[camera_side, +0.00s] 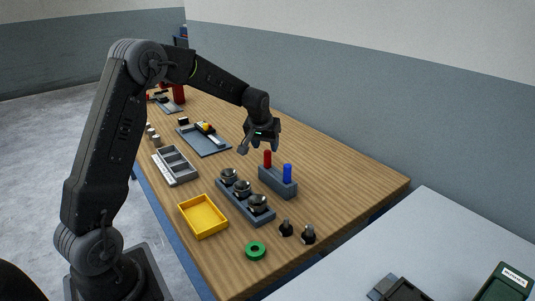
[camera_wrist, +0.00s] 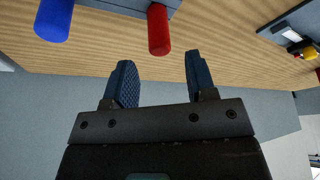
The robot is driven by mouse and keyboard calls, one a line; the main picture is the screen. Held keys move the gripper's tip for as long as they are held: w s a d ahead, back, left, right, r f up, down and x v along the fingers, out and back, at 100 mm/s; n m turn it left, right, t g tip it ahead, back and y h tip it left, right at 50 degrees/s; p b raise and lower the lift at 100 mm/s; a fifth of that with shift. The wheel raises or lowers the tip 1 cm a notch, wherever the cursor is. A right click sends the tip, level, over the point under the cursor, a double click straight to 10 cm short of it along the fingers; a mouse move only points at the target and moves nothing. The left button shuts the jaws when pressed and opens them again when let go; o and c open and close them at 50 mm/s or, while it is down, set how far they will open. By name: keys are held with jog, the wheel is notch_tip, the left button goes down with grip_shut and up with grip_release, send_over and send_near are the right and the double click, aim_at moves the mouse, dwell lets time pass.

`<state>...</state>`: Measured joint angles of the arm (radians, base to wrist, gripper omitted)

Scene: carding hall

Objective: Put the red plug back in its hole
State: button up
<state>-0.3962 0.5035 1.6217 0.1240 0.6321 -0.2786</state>
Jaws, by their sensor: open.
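The red plug (camera_side: 268,159) stands upright in the grey block (camera_side: 277,187), at its far-left end in the side view. A blue plug (camera_side: 287,173) stands in the same block beside it. In the wrist view the red plug (camera_wrist: 158,30) lies just beyond and between the fingertips, with the blue plug (camera_wrist: 54,20) to its left; the block (camera_wrist: 130,6) shows at the top edge. My gripper (camera_side: 259,150) is open and empty, close above the red plug; its two fingers (camera_wrist: 160,72) show apart in the wrist view. I cannot tell how deep the red plug sits.
A rack with round dark pieces (camera_side: 245,200), a yellow tray (camera_side: 203,216), a green ring (camera_side: 256,251) and two black knobs (camera_side: 297,231) lie nearer the camera. A grey compartment tray (camera_side: 175,165) and flat tray (camera_side: 204,140) lie left. Bare wood (camera_side: 350,187) lies right of the block.

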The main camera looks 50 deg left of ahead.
jog(key=s+d+r+m+t+h, duration=0.1)
jog(key=s+d+r+m, duration=0.2)
jog(key=s+d+r, duration=1.05)
jog(key=s+d+f+m, duration=0.1)
jog(key=s+d, duration=0.3)
jog(key=s, duration=0.4)
jog(key=s+d+f+m+h, duration=0.1)
jog(key=s+d, duration=0.3)
jog(key=s, duration=0.4)
jog(key=shift+s+d+m+t+h, duration=0.15)
jog(key=shift+d+m+t+h, duration=0.2)
jog(key=shift+m, duration=0.55)
